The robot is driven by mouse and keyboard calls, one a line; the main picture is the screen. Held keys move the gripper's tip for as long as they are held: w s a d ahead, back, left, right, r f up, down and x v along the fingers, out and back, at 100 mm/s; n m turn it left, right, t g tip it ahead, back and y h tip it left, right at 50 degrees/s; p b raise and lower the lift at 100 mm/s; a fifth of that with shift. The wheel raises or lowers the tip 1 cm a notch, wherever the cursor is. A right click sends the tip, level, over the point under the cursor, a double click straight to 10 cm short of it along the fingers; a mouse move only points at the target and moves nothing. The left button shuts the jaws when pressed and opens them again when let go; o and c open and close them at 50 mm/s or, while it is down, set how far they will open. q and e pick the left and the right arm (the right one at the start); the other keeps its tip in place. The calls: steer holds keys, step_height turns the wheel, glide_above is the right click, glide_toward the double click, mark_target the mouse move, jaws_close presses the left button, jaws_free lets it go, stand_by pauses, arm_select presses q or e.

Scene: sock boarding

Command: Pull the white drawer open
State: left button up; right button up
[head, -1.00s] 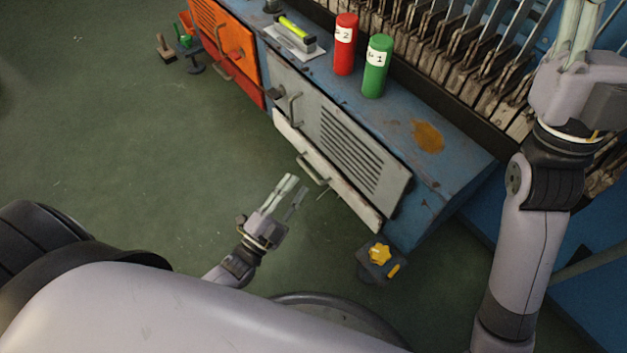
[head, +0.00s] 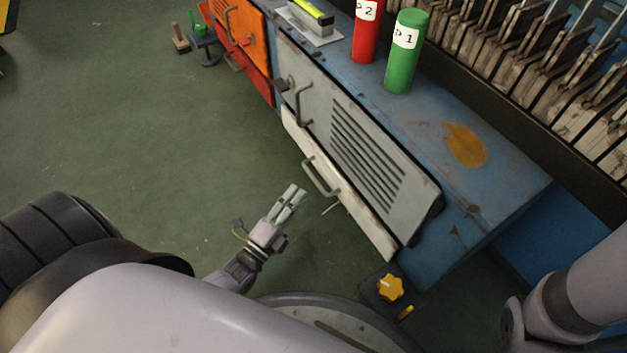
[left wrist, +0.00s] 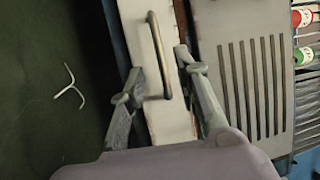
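The white drawer (head: 365,218) is the pale panel below the grey vented door of the blue cabinet. I see no clear gap around its front. My left gripper (head: 291,197) is in front of the drawer, apart from the handle. In the left wrist view, the fingers of my left gripper (left wrist: 160,84) are spread and empty, with the white drawer (left wrist: 170,118) beyond. My right gripper is out of view.
The grey door (head: 355,130) has its own handle. An orange drawer unit (head: 238,32) stands farther off. Red (head: 366,38) and green (head: 404,55) cylinders stand on the cabinet top. A yellow knob (head: 390,287) sits low by the near corner.

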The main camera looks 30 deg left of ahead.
mark_target(313, 176)
arm_select(q)
steer(key=shift+b+x, duration=1.3)
steer(key=shift+x, duration=2.55)
steer(key=shift+a, duration=0.1)
steer(key=shift+c, duration=0.2)
jaws_close()
